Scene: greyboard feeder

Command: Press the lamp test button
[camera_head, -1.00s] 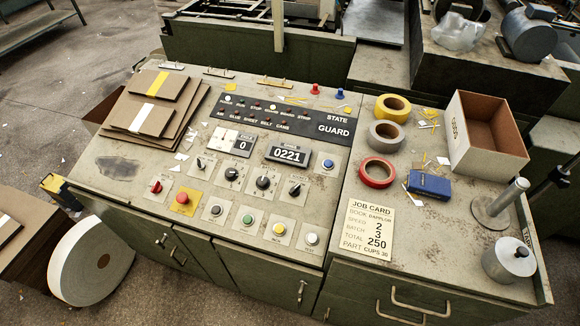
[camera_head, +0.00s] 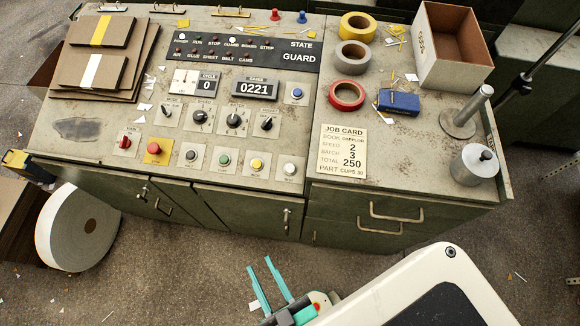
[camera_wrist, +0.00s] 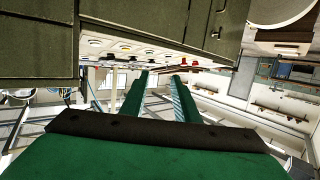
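The control panel sits on the green cabinet's sloped top. At the right end of its lowest row is a white round button (camera_head: 289,169) on a pale plate. Its label is too small to read surely; it looks like "TEST". To its left are a yellow button (camera_head: 256,164), a green button (camera_head: 224,160) and a dark button (camera_head: 190,155). My gripper (camera_head: 266,283) is in front of the cabinet, well short of the panel, with its two teal fingers apart and nothing between them. In the wrist view the fingers (camera_wrist: 160,98) also stand apart, with panel buttons beyond them.
A red button (camera_head: 153,148) on a yellow plate is further left in the row. Cabinet handles (camera_head: 397,212) stick out from the front face. A tape roll (camera_head: 347,95), a blue box (camera_head: 399,102) and a metal post (camera_head: 470,112) stand on the right side.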

